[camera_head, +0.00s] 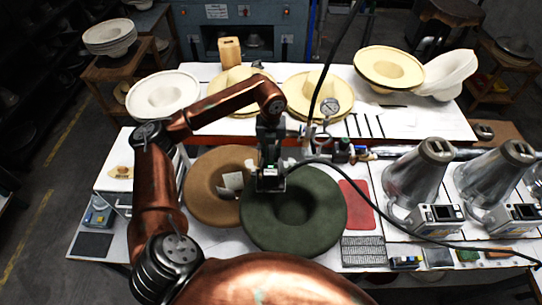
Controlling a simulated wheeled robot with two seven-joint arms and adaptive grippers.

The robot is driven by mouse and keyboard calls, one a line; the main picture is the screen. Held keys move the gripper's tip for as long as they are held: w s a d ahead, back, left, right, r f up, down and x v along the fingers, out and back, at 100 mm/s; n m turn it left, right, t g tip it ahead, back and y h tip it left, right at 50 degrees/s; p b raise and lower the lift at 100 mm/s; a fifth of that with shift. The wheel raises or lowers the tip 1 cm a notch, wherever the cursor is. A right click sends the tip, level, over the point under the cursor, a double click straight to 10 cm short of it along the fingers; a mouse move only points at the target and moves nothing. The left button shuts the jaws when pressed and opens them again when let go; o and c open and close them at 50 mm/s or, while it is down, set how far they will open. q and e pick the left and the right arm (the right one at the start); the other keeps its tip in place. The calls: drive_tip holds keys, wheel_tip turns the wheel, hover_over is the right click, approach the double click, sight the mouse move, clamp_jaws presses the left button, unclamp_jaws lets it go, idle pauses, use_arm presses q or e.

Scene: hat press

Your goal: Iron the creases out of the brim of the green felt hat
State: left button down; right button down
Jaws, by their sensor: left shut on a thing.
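The green felt hat (320,235) lies on the white table in the middle, its round brim spread around a low crown. My left gripper (270,163) is above the hat's upper-left brim edge. It is shut on a small dark block with a pale label, which looks like the iron (270,184). The iron is at or just above the brim; I cannot tell whether it touches. The gripper and iron hide part of the brim there. Creases are too small to make out. My right gripper is not in view.
A brown hat (205,200) lies directly left of the green one, with a pale paper on it. A red mat (356,204) and a metal grid (363,251) lie to the right. Metal cones (417,180) stand farther right. A black cable (420,213) crosses the table's right side.

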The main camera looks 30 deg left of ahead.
use_arm(q)
drive_tip(key=shift+w+r+p, duration=0.1)
drive_tip(key=shift+r+p, duration=0.45)
drive_tip(key=shift+r, duration=0.9)
